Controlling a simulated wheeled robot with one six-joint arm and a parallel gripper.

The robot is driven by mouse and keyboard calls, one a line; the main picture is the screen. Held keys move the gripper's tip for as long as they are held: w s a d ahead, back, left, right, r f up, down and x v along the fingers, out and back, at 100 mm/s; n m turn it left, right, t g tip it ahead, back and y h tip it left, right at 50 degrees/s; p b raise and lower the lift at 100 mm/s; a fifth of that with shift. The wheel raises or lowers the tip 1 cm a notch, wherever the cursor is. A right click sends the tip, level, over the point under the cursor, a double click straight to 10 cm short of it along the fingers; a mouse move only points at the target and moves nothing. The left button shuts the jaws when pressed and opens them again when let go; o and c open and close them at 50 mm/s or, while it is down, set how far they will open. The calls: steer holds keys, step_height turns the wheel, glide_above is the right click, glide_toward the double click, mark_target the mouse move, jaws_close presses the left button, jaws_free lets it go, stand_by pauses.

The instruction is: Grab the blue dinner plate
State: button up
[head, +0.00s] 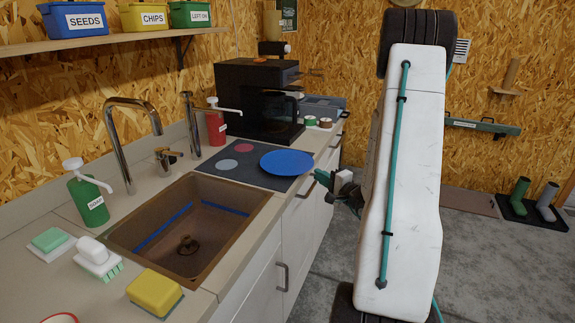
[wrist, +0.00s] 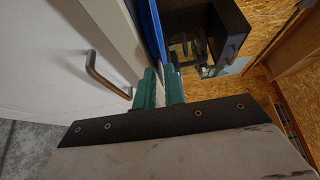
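The blue dinner plate (head: 287,162) lies on a dark mat on the counter, its right rim near the counter's front edge. In the wrist view the plate (wrist: 152,30) shows nearly edge-on, with its near rim just ahead of the fingertips, in line with the gap. My gripper (head: 322,182) is just off the counter edge, right of the plate and a little below it in the picture. In the wrist view my gripper (wrist: 161,78) has its two green fingers apart, with nothing seen held. Whether the rim reaches between the fingertips is hard to tell.
The dark mat (head: 222,170) also bears a grey and a red disc. A brown sink (head: 150,232) with a tap lies nearer. A black coffee machine (head: 245,95) stands behind the plate. A cabinet handle (wrist: 103,75) sticks out beside my fingers. Open floor lies to the right.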

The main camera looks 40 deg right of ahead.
steer(key=w, duration=0.5)
steer(key=shift+d, duration=0.35)
jaws_close()
